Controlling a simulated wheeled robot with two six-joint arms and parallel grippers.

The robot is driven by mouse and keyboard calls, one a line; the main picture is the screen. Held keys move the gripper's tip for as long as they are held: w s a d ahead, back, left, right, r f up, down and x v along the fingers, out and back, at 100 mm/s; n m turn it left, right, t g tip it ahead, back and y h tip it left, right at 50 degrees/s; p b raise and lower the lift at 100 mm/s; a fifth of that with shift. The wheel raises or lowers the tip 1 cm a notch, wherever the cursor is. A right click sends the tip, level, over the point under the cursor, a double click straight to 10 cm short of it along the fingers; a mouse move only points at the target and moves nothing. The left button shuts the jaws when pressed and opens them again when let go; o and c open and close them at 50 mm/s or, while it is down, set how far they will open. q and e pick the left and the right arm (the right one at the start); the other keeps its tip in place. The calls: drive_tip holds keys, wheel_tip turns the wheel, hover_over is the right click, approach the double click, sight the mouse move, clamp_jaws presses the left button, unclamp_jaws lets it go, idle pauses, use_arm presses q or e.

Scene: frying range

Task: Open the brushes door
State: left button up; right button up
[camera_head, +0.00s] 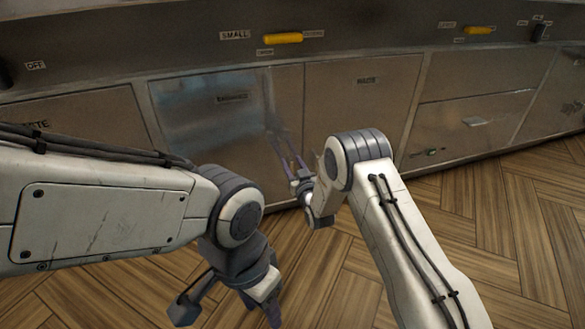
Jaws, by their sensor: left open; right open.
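The brushes door (195,130) is a shiny metal panel in the cabinet front, left of the middle, with a small blurred label that seems to read BRUSHES. It looks flush with the front. My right gripper (294,168) is open at the door's lower right edge, its thin fingers pointing toward the panel. Whether they touch it I cannot tell. A dim reflection of the gripper shows in the door. My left gripper (230,308) is open and empty, low over the floor in front of the cabinet, apart from the door.
A waste door (365,110) adjoins on the right, and another panel (85,115) on the left. A drawer with a small handle (474,121) is farther right. Yellow handles (283,38) sit on the upper control strip. The wooden floor (480,220) is clear at right.

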clamp_jaws()
drive_tip(key=shift+a, duration=0.1)
idle(1.4)
